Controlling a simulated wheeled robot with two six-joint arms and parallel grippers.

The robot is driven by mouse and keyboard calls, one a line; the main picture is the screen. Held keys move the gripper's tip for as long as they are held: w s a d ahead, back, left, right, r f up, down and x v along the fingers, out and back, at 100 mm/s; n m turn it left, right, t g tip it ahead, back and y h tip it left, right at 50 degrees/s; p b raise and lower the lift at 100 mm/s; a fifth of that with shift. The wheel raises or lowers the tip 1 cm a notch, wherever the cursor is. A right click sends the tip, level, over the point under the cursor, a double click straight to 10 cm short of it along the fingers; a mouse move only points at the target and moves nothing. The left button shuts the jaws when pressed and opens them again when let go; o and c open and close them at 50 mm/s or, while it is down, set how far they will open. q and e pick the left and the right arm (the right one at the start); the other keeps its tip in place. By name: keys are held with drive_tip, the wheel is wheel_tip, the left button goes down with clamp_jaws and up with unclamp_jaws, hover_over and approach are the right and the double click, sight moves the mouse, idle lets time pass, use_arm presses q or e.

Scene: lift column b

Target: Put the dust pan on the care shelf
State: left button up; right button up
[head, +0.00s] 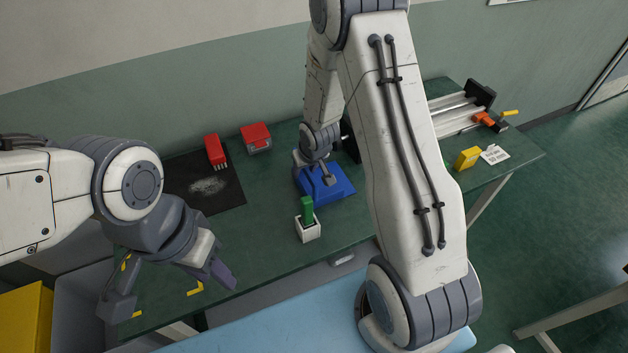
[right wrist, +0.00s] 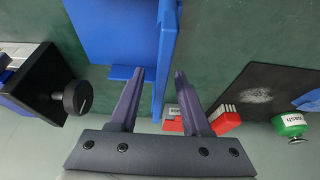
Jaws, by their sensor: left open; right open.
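A blue pan-like thing with a raised part, which I take for the dust pan (head: 338,188), lies on the green bench. In the right wrist view the blue pan (right wrist: 115,35) is close, with an upright blue wall or handle. My right gripper (head: 322,180) is over the pan. Its open fingers (right wrist: 158,78) are on either side of that upright part; I cannot tell whether they touch it. My left gripper (head: 178,290) is open and empty above the bench's front left. I cannot make out which thing is the care shelf.
A white holder with a green block (head: 307,232) stands before the pan. A red brush (head: 215,151) lies on a dark dusty mat (head: 180,172), near a red box (head: 256,137). A knobbed black thing (right wrist: 40,85) stands near my right gripper. A yellow block (head: 467,158) is at right.

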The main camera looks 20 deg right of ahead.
drive_tip(key=shift+f, duration=0.1)
clamp_jaws()
idle(1.5)
